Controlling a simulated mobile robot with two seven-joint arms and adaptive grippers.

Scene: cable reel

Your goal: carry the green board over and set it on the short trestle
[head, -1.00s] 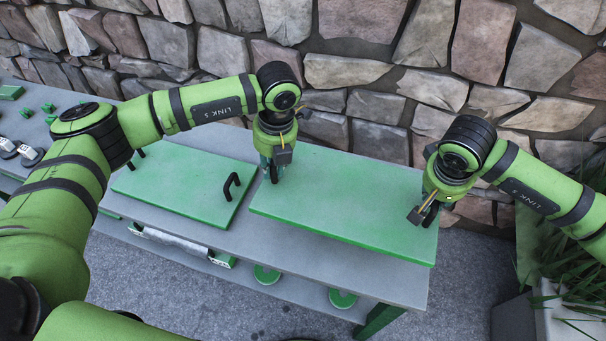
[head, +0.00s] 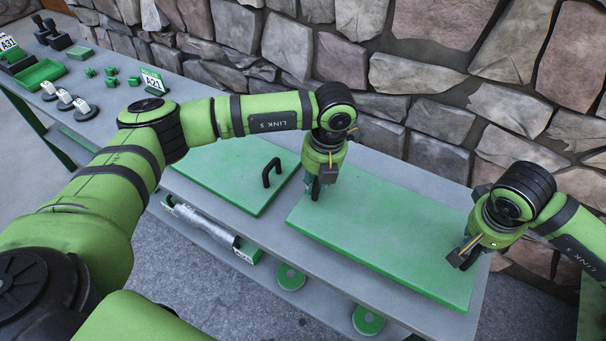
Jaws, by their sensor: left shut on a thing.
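The flat green board (head: 390,235) without visible bare handles lies on the grey bench, or very close above it; I cannot tell which. My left gripper (head: 317,190) points down at its left end and is shut on it, apparently by a black handle that is mostly hidden. My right gripper (head: 461,259) is at the board's right end, beside a dark piece. Its fingers are too hidden to show whether they are shut. I cannot make out a short trestle in this view.
A second green board (head: 225,180) with a black handle (head: 271,173) lies just left of it. Farther left on the grey bench (head: 150,88) are a green tray (head: 38,75), small green parts and an A21 sign (head: 153,80). A stone wall (head: 430,60) stands close behind.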

